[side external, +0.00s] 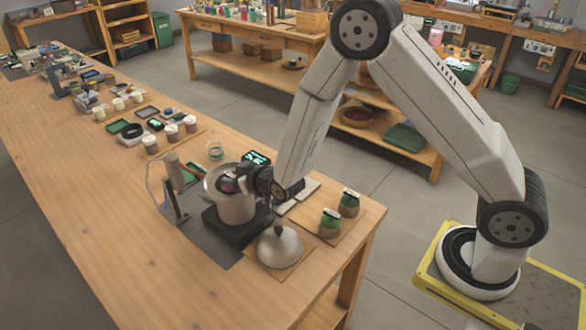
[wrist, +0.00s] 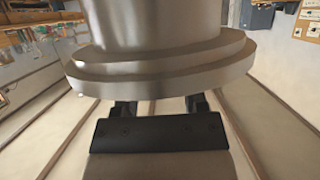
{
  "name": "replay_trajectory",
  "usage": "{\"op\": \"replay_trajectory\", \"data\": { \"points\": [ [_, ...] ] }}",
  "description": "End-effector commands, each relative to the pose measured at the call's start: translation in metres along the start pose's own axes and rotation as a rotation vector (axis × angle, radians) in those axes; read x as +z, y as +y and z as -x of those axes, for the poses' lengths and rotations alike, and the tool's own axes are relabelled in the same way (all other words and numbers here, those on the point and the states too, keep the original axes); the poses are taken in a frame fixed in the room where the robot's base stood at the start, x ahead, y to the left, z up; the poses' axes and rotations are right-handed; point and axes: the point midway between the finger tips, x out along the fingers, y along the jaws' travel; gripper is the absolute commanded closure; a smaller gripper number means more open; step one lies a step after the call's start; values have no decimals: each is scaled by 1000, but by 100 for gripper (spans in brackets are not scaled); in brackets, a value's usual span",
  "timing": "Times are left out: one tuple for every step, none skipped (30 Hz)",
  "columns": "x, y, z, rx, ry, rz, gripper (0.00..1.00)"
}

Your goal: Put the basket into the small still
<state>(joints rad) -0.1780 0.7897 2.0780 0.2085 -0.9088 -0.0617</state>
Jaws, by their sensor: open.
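The small still (side external: 237,207) is a pale metal pot on a black base, standing on a dark mat near the table's front. Its top is open, and something dark and reddish shows inside the rim; I cannot tell whether this is the basket. My gripper (side external: 250,178) is at the right side of the pot's rim, and its fingertips are hard to make out there. In the wrist view my gripper (wrist: 160,104) has its two dark fingers apart. A round, stepped metal body fills the upper middle of that view; I cannot tell what it is.
A silver domed lid (side external: 279,247) lies on a wooden board right in front of the still. Two green-and-brown jars (side external: 330,224) stand to the right. A stand with a tube (side external: 172,185) rises close on the left. The table's front left is clear.

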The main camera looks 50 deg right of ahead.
Motion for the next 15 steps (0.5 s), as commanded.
{"op": "replay_trajectory", "data": {
  "points": [
    [-1,0,1,0,0,0,45],
    [-2,0,1,0,0,0,45],
    [-2,0,3,0,-1,0,45],
    [-2,0,5,0,-1,0,45],
    [-2,0,7,0,0,0,45],
    [-3,0,9,0,1,0,45],
    [-3,0,12,0,1,0,45],
    [-2,0,15,0,0,0,45],
    [-2,0,18,-1,0,0,45],
    [-3,0,22,-1,0,0,45],
    [-2,0,25,-1,-1,0,45],
    [-2,0,30,-1,0,0,45],
    [-2,0,34,-1,0,1,45],
    [-3,-1,37,-1,1,0,45],
    [-2,-1,43,-1,0,0,45]
  ]
}}
